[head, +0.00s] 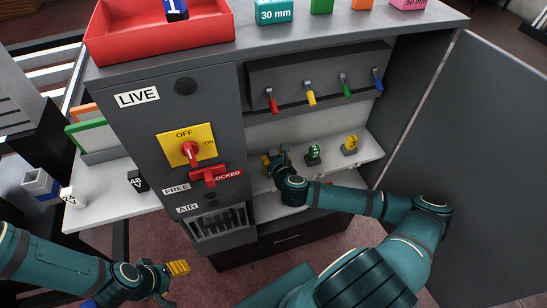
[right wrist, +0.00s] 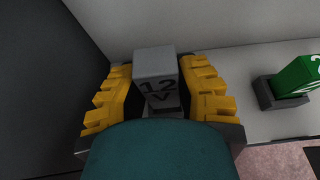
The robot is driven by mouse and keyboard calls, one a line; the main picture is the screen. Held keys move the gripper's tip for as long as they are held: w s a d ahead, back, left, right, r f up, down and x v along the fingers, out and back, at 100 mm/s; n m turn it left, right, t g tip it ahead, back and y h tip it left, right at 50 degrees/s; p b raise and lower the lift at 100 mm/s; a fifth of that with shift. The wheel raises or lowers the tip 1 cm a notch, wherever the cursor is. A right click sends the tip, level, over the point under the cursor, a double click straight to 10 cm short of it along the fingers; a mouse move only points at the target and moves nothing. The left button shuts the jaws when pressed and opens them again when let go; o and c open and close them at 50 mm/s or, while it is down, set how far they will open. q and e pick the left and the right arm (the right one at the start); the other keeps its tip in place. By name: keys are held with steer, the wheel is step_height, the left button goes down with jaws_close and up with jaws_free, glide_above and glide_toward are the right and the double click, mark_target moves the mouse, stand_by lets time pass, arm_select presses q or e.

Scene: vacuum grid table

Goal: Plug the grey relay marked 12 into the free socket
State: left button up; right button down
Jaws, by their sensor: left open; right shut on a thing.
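The grey relay marked 12 V (right wrist: 158,82) stands between the yellow fingers of my right gripper (right wrist: 163,95), which is shut on it. In the head view my right gripper (head: 271,163) is inside the cabinet at the left end of the white shelf, left of a green relay marked 2 (head: 314,153); the grey relay cannot be made out there. The free socket is not clearly visible; whether the relay sits in one cannot be told. My left gripper (head: 178,268) is open and empty in front of the cabinet, low in the picture.
A yellow relay (head: 351,143) stands right of the green one. Coloured levers (head: 310,94) hang above the shelf. The cabinet door (head: 460,150) stands open at right. A side shelf (head: 110,195) holds a white 24 V block (head: 73,197) and a black 48 V block (head: 138,181).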

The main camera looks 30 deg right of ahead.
steer(key=shift+f+b, duration=1.1)
steer(key=shift+f, duration=0.65)
steer(key=c, duration=0.7)
jaws_free()
steer(key=shift+v, duration=3.75)
steer(key=shift+f, duration=0.1)
